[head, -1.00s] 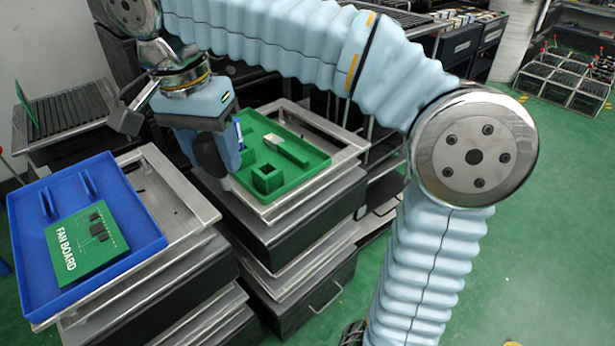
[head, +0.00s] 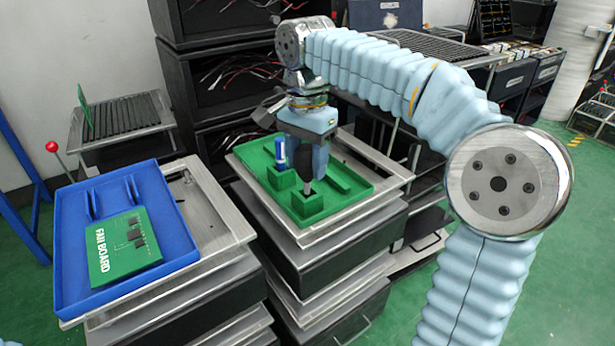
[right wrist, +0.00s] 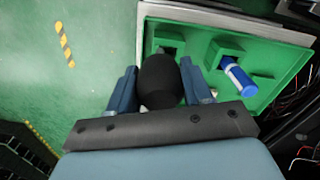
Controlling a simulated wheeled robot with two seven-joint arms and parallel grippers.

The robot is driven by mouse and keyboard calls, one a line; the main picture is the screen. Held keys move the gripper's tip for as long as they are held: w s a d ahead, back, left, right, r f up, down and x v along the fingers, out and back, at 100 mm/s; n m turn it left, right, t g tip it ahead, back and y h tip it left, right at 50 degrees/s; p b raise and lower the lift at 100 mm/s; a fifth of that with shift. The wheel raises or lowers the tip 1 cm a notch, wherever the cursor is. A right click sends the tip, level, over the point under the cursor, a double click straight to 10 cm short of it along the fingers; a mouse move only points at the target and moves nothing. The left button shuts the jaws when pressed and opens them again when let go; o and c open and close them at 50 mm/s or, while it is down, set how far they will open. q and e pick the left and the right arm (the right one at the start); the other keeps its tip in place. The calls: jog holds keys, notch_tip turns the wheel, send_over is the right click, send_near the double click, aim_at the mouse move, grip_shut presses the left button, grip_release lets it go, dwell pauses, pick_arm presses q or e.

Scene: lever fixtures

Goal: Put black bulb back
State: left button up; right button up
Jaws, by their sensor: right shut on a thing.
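My right gripper (head: 308,160) points down over the green tray (head: 355,187) and is shut on the black bulb (head: 306,160). The bulb is upright, with a grey metal tip below it. The tip is at the mouth of the front green square socket (head: 307,208); I cannot tell whether it has entered. In the right wrist view the black bulb (right wrist: 160,82) sits between both fingers and partly hides a socket (right wrist: 170,46). A blue bulb-like piece (head: 280,150) stands at the other socket (head: 281,179); it also shows in the right wrist view (right wrist: 240,78). My left gripper is out of view.
A blue tray (head: 75,235) with a green fan board (head: 124,247) stands to the left on a metal stand. A gap separates it from the green tray's stand. Dark racks with wires (head: 235,80) stand behind. A red-knobbed lever (head: 53,147) is at far left.

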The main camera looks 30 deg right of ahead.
aim_at(307, 176)
jog(key=f, duration=0.1)
jog(key=w+f, duration=0.1)
jog(key=d+f, duration=0.1)
jog(key=f, duration=0.1)
jog(key=shift+w+b, duration=0.15)
jog(key=shift+b, duration=0.25)
jog(key=shift+f, duration=0.5)
jog(key=o, duration=0.7)
jog(key=shift+f, duration=0.1)
notch_tip(307, 176, up, 12)
jog(key=p, duration=0.3)
jog(key=shift+a, duration=0.1)
